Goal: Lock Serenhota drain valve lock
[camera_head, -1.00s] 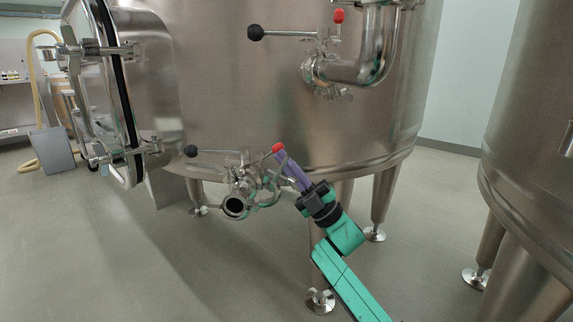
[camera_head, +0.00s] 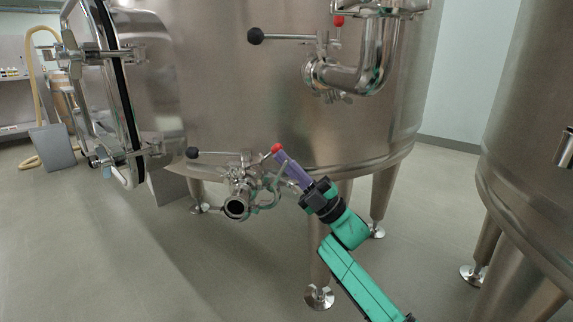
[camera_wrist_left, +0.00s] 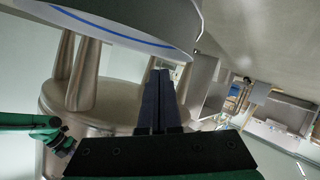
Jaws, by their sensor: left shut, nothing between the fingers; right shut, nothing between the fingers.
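The drain valve (camera_head: 240,185) sits low on the front of the steel vat, with its dark round outlet facing me. Its black-ball handle (camera_head: 193,153) points left. Its lock has a red knob (camera_head: 277,148) at the upper right of the valve. My right gripper (camera_head: 280,155) is shut and empty, its purple fingertips at the red knob; whether they touch it is unclear. My left gripper (camera_wrist_left: 160,75) shows in the left wrist view, shut and empty, away from the valve.
An upper valve has a black ball (camera_head: 255,36), a red knob (camera_head: 339,20) and a bent pipe (camera_head: 372,70). The vat's open hatch (camera_head: 115,80) is at left. A second vat (camera_head: 530,180) stands at right. The floor in front is clear.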

